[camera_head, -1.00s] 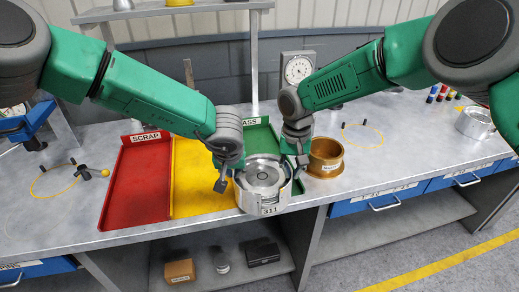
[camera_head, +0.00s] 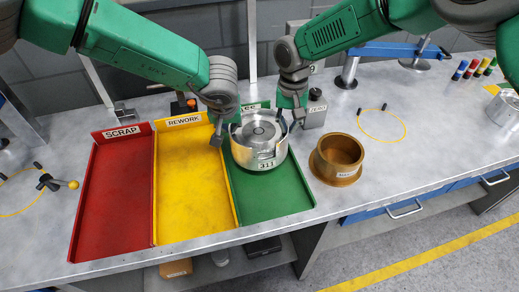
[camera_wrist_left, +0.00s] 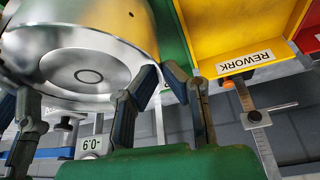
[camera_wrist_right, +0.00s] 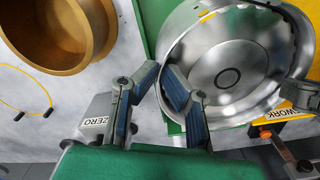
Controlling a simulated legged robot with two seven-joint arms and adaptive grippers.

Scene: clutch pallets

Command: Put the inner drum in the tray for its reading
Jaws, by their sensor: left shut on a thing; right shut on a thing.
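The silver inner drum (camera_head: 258,153), marked 311, is upright over the back part of the green tray (camera_head: 275,200). I cannot tell whether its base touches the tray floor. My left gripper (camera_head: 220,130) is shut on the drum's left rim; the drum also shows in the left wrist view (camera_wrist_left: 90,60). My right gripper (camera_head: 293,112) is shut on the right rim; in the right wrist view the drum (camera_wrist_right: 235,75) lies beyond the fingers. The green tray's label is mostly hidden behind the drum and grippers.
A yellow REWORK tray (camera_head: 190,190) and red SCRAP tray (camera_head: 110,200) lie to the left. A brass ring (camera_head: 338,160) stands close on the right, with a grey ZERO block (camera_head: 314,112) behind it. Another silver drum (camera_head: 505,110) sits far right.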

